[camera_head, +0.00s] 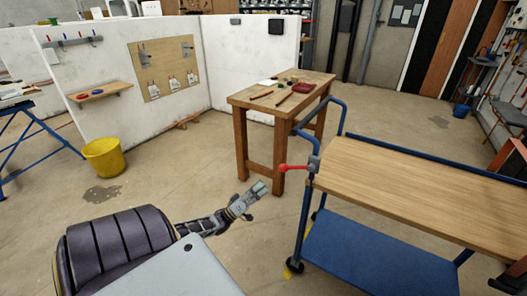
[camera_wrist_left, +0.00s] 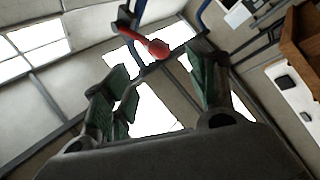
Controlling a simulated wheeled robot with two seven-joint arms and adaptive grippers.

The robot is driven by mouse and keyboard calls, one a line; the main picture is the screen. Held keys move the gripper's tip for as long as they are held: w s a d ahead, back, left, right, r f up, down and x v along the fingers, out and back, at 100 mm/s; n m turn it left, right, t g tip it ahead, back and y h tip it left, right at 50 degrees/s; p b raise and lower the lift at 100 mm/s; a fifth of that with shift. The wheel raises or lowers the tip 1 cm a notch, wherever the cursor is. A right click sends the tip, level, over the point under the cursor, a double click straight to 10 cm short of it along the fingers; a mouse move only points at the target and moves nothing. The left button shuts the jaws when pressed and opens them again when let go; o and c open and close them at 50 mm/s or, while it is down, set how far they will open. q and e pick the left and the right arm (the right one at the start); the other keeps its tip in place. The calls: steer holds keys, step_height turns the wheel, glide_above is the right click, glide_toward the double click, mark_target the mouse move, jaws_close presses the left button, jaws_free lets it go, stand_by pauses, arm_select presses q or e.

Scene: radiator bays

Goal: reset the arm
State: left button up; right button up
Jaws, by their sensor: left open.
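My left gripper (camera_head: 258,192) is out in front of my body, low in the middle of the head view, with nothing held. In the left wrist view its two green-padded fingers (camera_wrist_left: 160,78) stand apart with an empty gap, pointing up toward the bright ceiling windows. A red handle (camera_head: 291,167) sits at the near left corner of the blue-framed trolley (camera_head: 410,185), up and to the right of the gripper. It also shows in the left wrist view (camera_wrist_left: 147,43), past the fingertips and apart from them. My right gripper is in neither view.
A wooden workbench (camera_head: 261,100) with small tools stands beyond the trolley. White partition walls (camera_head: 110,75) carry a tool board. A yellow bucket (camera_head: 104,157) and a blue trestle (camera_head: 35,135) are at left. Open floor lies between the bucket and the workbench.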

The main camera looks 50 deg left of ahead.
arm_select(q)
steer(key=shift+f, duration=0.15)
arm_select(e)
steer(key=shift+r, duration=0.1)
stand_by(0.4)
